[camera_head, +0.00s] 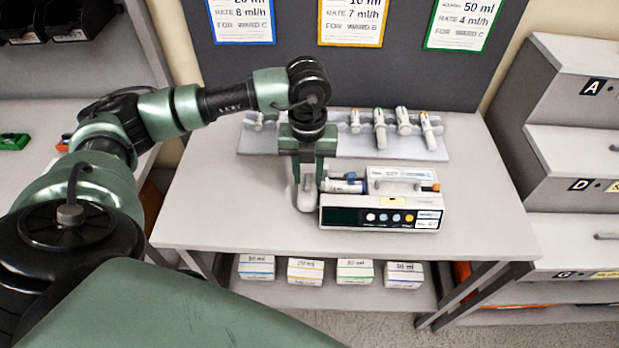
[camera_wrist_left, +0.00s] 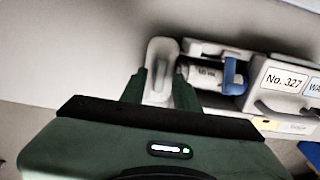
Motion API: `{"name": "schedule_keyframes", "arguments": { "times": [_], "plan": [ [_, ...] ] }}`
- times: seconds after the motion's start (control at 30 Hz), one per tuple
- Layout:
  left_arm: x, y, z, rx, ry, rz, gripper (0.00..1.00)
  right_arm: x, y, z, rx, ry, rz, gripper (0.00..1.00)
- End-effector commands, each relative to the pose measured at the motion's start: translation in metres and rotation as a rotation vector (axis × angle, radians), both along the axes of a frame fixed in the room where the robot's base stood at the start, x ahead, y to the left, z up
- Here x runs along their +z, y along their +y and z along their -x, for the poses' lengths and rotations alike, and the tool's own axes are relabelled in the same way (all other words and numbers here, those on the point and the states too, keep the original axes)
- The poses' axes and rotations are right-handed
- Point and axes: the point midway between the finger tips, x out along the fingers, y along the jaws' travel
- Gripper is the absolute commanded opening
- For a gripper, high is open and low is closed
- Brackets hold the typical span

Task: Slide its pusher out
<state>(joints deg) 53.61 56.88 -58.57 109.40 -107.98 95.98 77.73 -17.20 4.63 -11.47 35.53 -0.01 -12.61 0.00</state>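A white infusion pump (camera_head: 345,217) with a dark display and a row of buttons stands near the table's front edge. A syringe with a blue part lies in its top; the blue part (camera_wrist_left: 230,75) shows in the left wrist view. The pump's pusher (camera_head: 306,198) is a light grey rounded block at the pump's left end; it stands upright in the left wrist view (camera_wrist_left: 160,62). My left gripper (camera_head: 307,180) points down with one finger on each side of the pusher, and the fingers appear to touch it. My right gripper is not in view.
A grey rack (camera_head: 350,148) with several syringes lies behind the pump. The table (camera_head: 220,205) is clear left of the pump. Several labelled boxes (camera_head: 306,270) stand on the shelf below. Stepped drawers (camera_head: 560,150) stand at the right, and label cards hang on the back panel.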

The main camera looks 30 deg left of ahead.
Motion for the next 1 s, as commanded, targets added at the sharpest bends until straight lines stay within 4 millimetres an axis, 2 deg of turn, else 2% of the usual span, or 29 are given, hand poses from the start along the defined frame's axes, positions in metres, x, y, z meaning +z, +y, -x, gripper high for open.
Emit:
{"name": "schedule_keyframes", "arguments": {
  "times": [0.17,0.87,0.9,1.0],
  "plan": [
    [-0.0062,-0.0002,-0.0001,0.000,0.000,0.000,0.31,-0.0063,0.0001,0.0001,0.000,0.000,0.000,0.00],
    [-0.0056,-0.0002,0.0001,0.000,-0.001,0.001,0.31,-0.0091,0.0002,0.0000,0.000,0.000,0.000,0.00],
    [-0.0057,-0.0002,0.0001,0.000,-0.001,0.001,0.25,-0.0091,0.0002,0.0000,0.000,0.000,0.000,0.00],
    [-0.0057,-0.0002,0.0001,0.000,-0.001,0.001,0.00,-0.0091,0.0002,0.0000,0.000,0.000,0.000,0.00]
  ]
}}
